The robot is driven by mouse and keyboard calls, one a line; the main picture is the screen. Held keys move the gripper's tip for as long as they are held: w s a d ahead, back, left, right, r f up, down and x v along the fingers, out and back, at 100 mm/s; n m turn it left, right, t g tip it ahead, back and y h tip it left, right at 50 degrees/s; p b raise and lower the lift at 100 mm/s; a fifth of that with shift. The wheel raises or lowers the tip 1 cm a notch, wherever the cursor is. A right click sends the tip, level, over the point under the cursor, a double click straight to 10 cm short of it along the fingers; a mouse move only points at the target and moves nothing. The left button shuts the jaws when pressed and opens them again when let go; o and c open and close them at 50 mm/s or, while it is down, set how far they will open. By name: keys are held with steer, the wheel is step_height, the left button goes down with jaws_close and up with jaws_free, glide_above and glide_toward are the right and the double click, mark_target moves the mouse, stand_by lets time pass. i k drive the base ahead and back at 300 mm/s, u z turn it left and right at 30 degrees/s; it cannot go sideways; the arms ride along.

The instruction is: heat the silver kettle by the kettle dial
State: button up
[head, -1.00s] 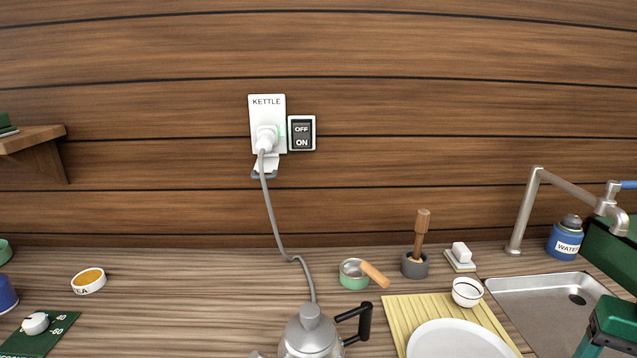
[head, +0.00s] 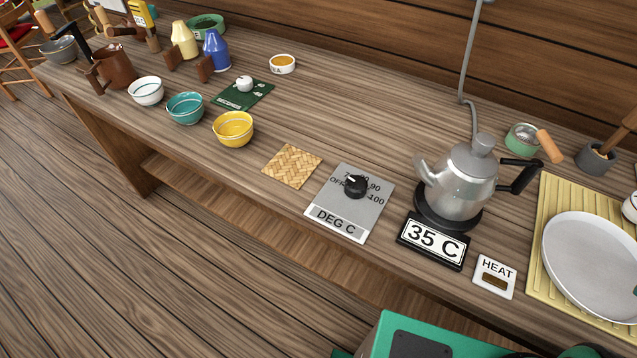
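The silver kettle (head: 462,182) stands upright on its round black base, spout to the left and black handle to the right. A display (head: 433,240) in front of it reads 35 C. The kettle dial is a black knob (head: 355,186) on a grey plate (head: 335,222) marked DEG C, with OFF and numbers up to 100 around it. Its white mark points up and left, near OFF; the exact setting is too small to tell. The HEAT panel (head: 495,276) has a dark brown window that looks unlit. My gripper is not in view.
A woven mat (head: 291,166) lies left of the dial plate. Yellow (head: 233,129), teal (head: 186,108) and white (head: 146,91) bowls stand farther left. A green dial plate (head: 243,95) is behind them. A white plate (head: 592,262) on a yellow board is at right.

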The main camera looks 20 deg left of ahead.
mark_target(356, 186)
steer(key=u, duration=0.3)
steer(key=k, duration=0.65)
steer(key=u, duration=0.55)
steer(key=i, duration=0.5)
